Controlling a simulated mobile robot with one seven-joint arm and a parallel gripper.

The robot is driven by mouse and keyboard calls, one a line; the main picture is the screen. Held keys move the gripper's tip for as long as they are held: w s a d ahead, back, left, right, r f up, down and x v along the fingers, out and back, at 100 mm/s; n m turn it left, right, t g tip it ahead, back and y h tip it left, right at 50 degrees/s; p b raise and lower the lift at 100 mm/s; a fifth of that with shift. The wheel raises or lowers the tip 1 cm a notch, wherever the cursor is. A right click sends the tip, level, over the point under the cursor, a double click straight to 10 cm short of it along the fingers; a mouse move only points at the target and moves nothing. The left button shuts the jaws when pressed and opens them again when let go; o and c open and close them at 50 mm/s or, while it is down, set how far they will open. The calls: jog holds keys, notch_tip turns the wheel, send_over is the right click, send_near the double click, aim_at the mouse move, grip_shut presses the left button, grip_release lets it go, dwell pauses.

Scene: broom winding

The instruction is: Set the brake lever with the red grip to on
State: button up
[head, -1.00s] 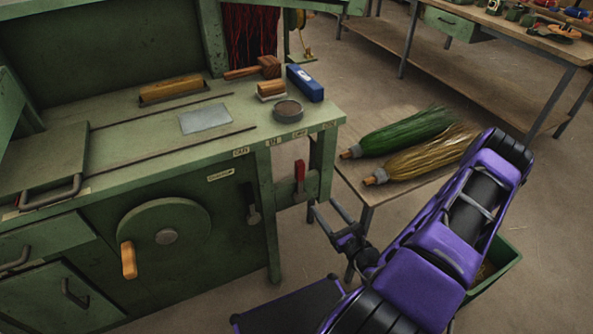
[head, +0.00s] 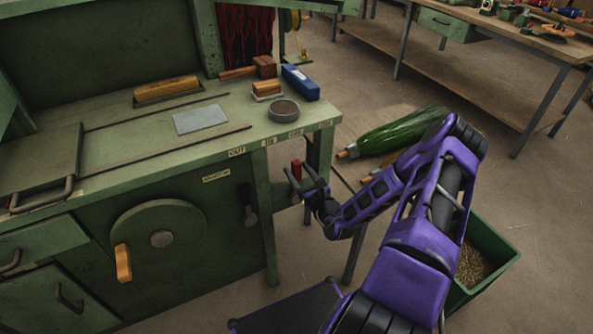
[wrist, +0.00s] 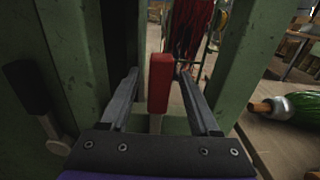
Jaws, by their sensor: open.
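The brake lever's red grip (head: 296,168) stands roughly upright at the right end of the green machine's front, below its bench edge. In the wrist view the red grip (wrist: 160,82) is between the two fingers, with a gap visible on each side. My gripper (head: 301,174) is open around the grip; its fingertips also show in the wrist view (wrist: 159,74). I cannot tell whether either finger touches it. Small labels (head: 294,133) run along the bench edge above; the lever's setting is not clear.
A lever with a black grip (head: 249,214) is left of the red one, also at left in the wrist view (wrist: 28,88). A green machine leg (head: 266,225) stands between them. A green-bristled broom head (head: 395,132) lies to the right. A green bin (head: 484,255) is on the floor.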

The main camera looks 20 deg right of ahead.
jog(key=shift+w, duration=0.6)
grip_shut()
dwell(1.1)
